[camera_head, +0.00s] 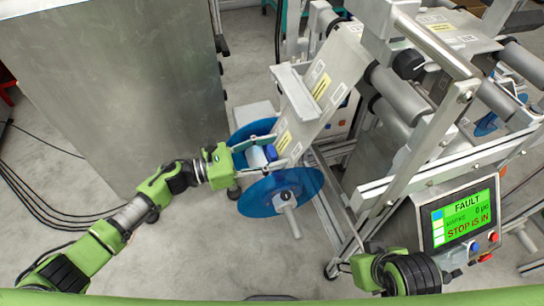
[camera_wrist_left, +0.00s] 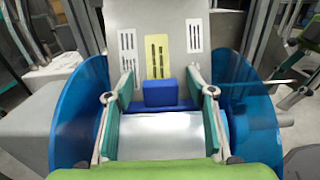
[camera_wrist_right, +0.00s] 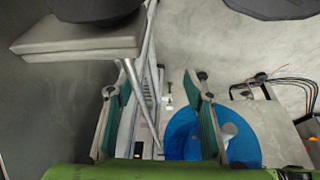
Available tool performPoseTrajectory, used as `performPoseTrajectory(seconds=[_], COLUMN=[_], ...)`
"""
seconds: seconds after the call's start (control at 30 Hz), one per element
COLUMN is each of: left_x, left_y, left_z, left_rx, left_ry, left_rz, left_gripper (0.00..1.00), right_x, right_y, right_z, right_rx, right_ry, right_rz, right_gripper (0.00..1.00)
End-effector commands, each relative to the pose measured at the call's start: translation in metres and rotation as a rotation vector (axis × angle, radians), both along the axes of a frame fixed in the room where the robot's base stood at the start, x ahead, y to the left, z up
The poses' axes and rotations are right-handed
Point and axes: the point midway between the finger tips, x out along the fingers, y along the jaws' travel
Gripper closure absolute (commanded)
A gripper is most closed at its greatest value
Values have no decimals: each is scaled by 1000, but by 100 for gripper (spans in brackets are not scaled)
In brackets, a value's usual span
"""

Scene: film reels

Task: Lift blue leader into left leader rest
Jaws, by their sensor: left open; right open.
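The blue leader (camera_head: 271,153) is a small blue block at the lower end of a grey web with white and yellow labels. It lies just beyond a white roll between two blue reel discs. In the left wrist view the leader (camera_wrist_left: 160,92) sits centred between the spread fingers of my left gripper (camera_wrist_left: 162,75), with a gap on each side. My left gripper (camera_head: 275,152) is open over the roll in the head view. My right gripper (camera_wrist_right: 156,72) is open and empty between its fingers. I cannot tell for sure which part is the left leader rest.
A blue disc (camera_head: 282,192) with a protruding spindle faces the head camera. A large grey cabinet (camera_head: 120,85) stands at the left. The machine frame and rollers fill the right. Cables (camera_head: 40,205) lie on the floor at left.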

Motion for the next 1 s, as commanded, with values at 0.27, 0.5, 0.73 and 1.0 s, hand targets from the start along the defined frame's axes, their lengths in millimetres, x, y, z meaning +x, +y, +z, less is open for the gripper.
performPoseTrajectory(seconds=[0.27,0.5,0.73,1.0], left_x=[0,0,0,0], left_y=[0,0,1,1], left_z=[0,2,35,86], left_rx=[0,-1,0,0], left_ry=[0,0,-5,-4], left_rz=[0,-1,-1,-1], left_gripper=[96,96,96,96], right_x=[0,1,-16,-14], right_y=[0,0,-4,-4], right_z=[0,1,6,17], right_rx=[1,1,-12,-12], right_ry=[0,-1,68,64], right_rz=[1,1,-6,-5], right_gripper=[53,53,53,53])
